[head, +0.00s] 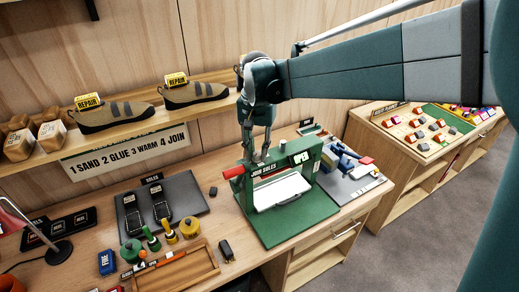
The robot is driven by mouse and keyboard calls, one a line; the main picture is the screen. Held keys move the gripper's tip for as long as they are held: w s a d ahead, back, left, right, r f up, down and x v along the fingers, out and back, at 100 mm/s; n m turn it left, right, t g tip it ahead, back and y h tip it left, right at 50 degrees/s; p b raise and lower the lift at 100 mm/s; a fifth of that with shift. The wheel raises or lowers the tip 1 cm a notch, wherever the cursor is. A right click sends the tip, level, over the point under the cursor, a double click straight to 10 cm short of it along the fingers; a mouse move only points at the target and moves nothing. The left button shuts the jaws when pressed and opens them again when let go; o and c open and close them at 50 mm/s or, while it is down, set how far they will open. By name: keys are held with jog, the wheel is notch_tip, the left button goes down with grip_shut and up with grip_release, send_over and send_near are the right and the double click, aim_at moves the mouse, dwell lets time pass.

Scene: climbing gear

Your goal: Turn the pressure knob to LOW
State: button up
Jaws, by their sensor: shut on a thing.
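The green press (317,158) stands on the workbench, with a "JOIN SOLES" label on its front and an "OPEN" sign at its top right. A red handle (234,172) sticks out at its left. My gripper (259,157) points down at the top of the press, with its fingers closed there. The pressure knob is hidden between the fingers or too small to make out, and I cannot read its setting. A white plate (284,190) sits in the press opening.
Left of the press lies a dark mat (185,205) with black soles. Several bottles and jars (190,228) and a wooden tray (176,272) stand in front. Blue tools (342,158) lie close on the right. Shoes (112,113) stand on the shelf behind.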

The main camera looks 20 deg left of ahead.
aim_at(257, 153)
jog(key=m, duration=0.4)
jog(key=shift+m, duration=0.4)
jog(key=m, duration=0.4)
jog(key=o, duration=0.9)
jog(key=shift+r, duration=6)
